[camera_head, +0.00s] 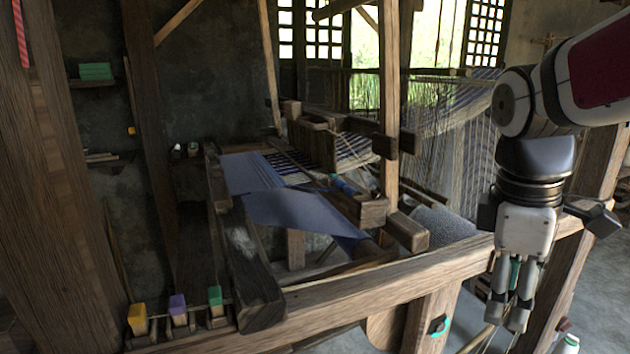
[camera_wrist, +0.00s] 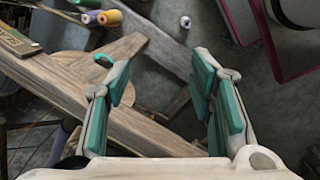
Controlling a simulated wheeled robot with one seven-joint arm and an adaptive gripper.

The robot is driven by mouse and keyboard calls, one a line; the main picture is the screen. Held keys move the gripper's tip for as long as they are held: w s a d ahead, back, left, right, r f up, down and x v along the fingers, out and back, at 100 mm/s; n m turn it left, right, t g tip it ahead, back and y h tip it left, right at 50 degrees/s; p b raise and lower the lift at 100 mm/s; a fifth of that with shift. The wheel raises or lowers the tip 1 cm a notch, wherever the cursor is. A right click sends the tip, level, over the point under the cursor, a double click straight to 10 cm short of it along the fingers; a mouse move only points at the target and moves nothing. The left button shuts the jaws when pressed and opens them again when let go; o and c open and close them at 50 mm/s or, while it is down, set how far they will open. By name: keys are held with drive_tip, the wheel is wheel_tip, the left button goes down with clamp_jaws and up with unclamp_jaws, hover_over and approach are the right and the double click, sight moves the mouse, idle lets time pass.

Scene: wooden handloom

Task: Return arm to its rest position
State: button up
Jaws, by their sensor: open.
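My gripper (camera_head: 508,300) hangs pointing down at the right of the head view, in front of the loom's front beam (camera_head: 390,281). Its fingers are apart and nothing shows between them. In the wrist view my gripper (camera_wrist: 163,105) has its green finger pads spread, with floor and loom timber visible beyond the gap. The wooden handloom fills the middle of the head view, with blue cloth (camera_head: 300,212) stretched across it.
The front beam also runs diagonally in the wrist view (camera_wrist: 80,105). Yellow, purple and green-topped pieces (camera_head: 178,305) stand at the beam's left end. Loom posts (camera_head: 390,100) rise in the middle. Spools (camera_wrist: 109,18) lie at the wrist view's top. Floor (camera_head: 605,285) is visible at right.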

drive_tip(key=s+a+f+m+y+b, duration=0.1)
drive_tip(key=s+a+f+m, duration=0.1)
drive_tip(key=s+f+m, duration=0.3)
drive_tip(key=s+a+f+m+b, duration=0.1)
drive_tip(key=s+a+m, duration=0.1)
drive_tip(key=s, duration=0.5)
drive_tip(key=s+a+f+m+y+b, duration=0.1)
drive_tip(key=s+a+f+m+b, duration=0.1)
drive_tip(key=s+f+m, duration=0.3)
wheel_tip(320, 180, up, 27)
drive_tip(key=s+t+p, duration=0.1)
drive_tip(key=t+p, duration=0.2)
drive_tip(key=p, duration=2)
drive_tip(key=shift+d+n+t, duration=0.35)
drive_tip(key=shift+n+t, duration=0.05)
